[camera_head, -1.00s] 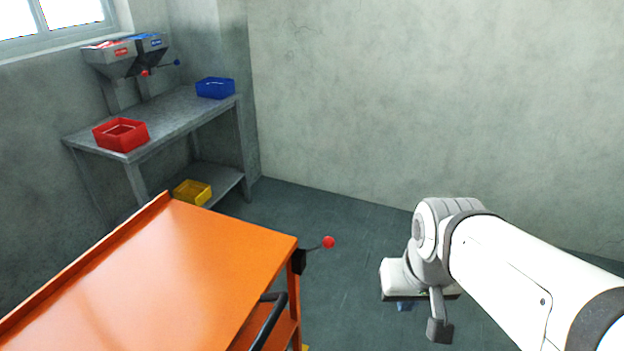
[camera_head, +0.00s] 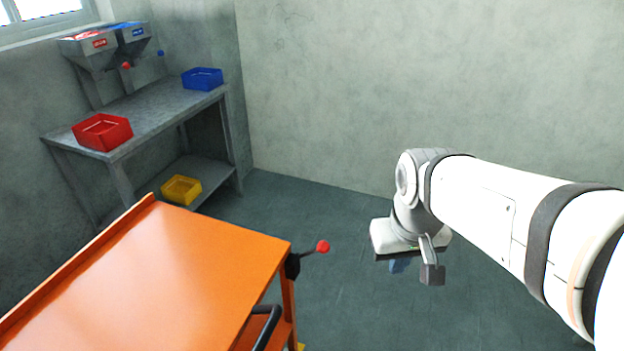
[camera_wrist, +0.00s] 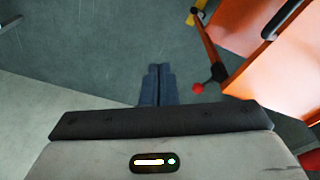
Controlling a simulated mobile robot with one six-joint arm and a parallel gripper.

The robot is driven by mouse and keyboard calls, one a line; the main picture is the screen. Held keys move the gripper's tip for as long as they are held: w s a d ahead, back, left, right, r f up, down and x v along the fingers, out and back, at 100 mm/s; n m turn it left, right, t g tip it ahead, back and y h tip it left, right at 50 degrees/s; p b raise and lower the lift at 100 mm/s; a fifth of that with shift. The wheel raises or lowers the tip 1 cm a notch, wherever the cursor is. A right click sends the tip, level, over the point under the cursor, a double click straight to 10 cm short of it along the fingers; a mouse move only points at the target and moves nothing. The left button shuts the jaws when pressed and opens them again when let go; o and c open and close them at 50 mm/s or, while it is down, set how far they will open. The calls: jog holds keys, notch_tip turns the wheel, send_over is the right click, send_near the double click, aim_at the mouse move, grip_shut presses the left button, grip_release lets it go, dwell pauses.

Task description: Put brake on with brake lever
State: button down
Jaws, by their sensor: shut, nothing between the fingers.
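The brake lever (camera_head: 322,247) is a thin dark rod with a red ball knob, sticking out to the right from a black bracket (camera_head: 292,266) at the corner of the orange cart (camera_head: 190,265). In the wrist view the red knob (camera_wrist: 197,88) shows right of my fingers, beside the orange cart (camera_wrist: 268,95). My gripper (camera_head: 400,266) is to the right of the lever in the head view, apart from it, and mostly hidden behind my wrist. In the wrist view its blue-grey fingers (camera_wrist: 158,84) are together, with nothing between them.
A grey workbench (camera_head: 150,110) stands at the back left with a red bin (camera_head: 102,132), a blue bin (camera_head: 203,79) and a yellow bin (camera_head: 181,190) on its lower shelf. Two dispensers hang above it. A black cart handle (camera_head: 262,325) is near the lever. The floor between my gripper and the wall is clear.

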jog(key=w+a+r+n+g, duration=0.2)
jog(key=w+a+n, duration=0.25)
jog(key=w, duration=0.55)
jog(key=n+g+h+p, duration=0.1)
jog(key=n+h+p, duration=0.15)
jog(key=n, duration=0.25)
send_over(317, 249)
jog(key=a, duration=0.3)
notch_tip(317, 249, down, 5)
jog(key=w+a+f+n+h, duration=0.2)
jog(key=w+a+f+n, duration=0.1)
jog(key=a, duration=0.3)
jog(key=shift+w+a+f+g, duration=0.15)
jog(key=shift+w+f+g, duration=0.15)
jog(key=shift+f, duration=0.4)
jog(key=shift+s+d+r+p+x, duration=0.2)
jog(key=shift+d+x, duration=0.2)
jog(key=shift+x, duration=1.75)
jog(key=shift+s+d+r+p+x, duration=0.2)
jog(key=shift+d+x, duration=0.2)
jog(key=shift+x, duration=1.75)
jog(key=shift+s+d+r+p+x, duration=0.2)
jog(key=shift+d+x, duration=0.2)
jog(key=shift+x, duration=1.75)
